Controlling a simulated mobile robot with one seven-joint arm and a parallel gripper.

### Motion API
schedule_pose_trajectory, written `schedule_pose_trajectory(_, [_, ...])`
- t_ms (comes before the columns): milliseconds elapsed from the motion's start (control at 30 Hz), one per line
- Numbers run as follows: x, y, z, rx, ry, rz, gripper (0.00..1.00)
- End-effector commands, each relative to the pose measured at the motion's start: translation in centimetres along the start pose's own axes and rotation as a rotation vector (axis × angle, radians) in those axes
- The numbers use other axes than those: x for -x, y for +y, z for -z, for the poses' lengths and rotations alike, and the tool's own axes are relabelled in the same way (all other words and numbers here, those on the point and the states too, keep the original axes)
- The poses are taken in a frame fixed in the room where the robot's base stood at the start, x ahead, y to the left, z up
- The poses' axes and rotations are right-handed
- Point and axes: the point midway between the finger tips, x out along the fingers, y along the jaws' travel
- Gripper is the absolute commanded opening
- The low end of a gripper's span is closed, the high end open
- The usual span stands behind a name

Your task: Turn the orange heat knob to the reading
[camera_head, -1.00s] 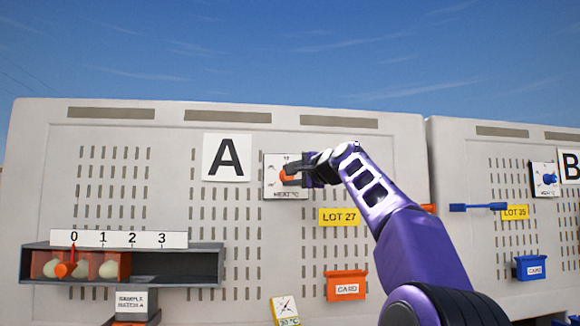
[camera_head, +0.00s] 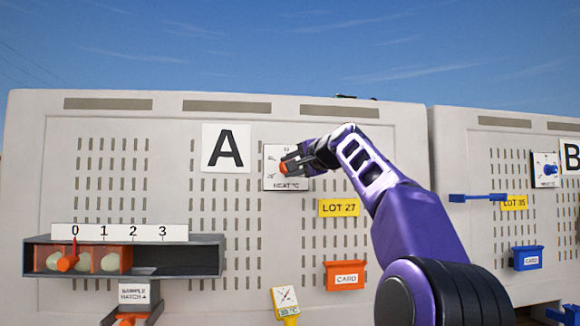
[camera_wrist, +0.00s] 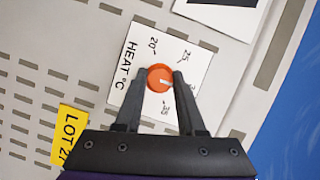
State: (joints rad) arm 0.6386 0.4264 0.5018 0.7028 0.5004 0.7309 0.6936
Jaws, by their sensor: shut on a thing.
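The orange heat knob (camera_head: 284,168) sits on a white HEAT °C plate (camera_head: 271,183) below and right of the letter A. In the wrist view the knob (camera_wrist: 159,72) lies between the two fingers of my gripper (camera_wrist: 159,78), which is shut on it. The plate (camera_wrist: 135,62) shows 20, 25 and 35; another number is mostly hidden by the right finger. The knob's white mark points to picture right, toward that hidden number. A thermometer-like yellow and white gauge (camera_head: 286,298) stands low on the panel; its number looks like 30 °C but is small.
A yellow LOT 27 tag (camera_head: 339,208) and an orange CARD box (camera_head: 346,276) are below the plate. A grey trough with a 0–3 scale (camera_head: 165,233) is at left. Panel B with a blue knob (camera_head: 550,170) is at right.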

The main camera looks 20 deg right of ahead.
Motion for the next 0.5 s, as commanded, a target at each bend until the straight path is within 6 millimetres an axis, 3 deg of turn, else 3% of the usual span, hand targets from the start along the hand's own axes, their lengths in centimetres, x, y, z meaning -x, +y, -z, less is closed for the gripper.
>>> schedule_pose_trajectory(33, [0.08,-0.16,0.16,0.001,0.005,0.004,0.0])
schedule_pose_trajectory(67, [0.08,-0.16,0.16,0.001,0.005,0.004,0.42])
schedule_pose_trajectory(200, [0.06,-0.13,0.13,0.0,0.004,0.003,0.67])
schedule_pose_trajectory(500, [0.09,-0.03,0.06,0.0,0.002,0.002,0.69])
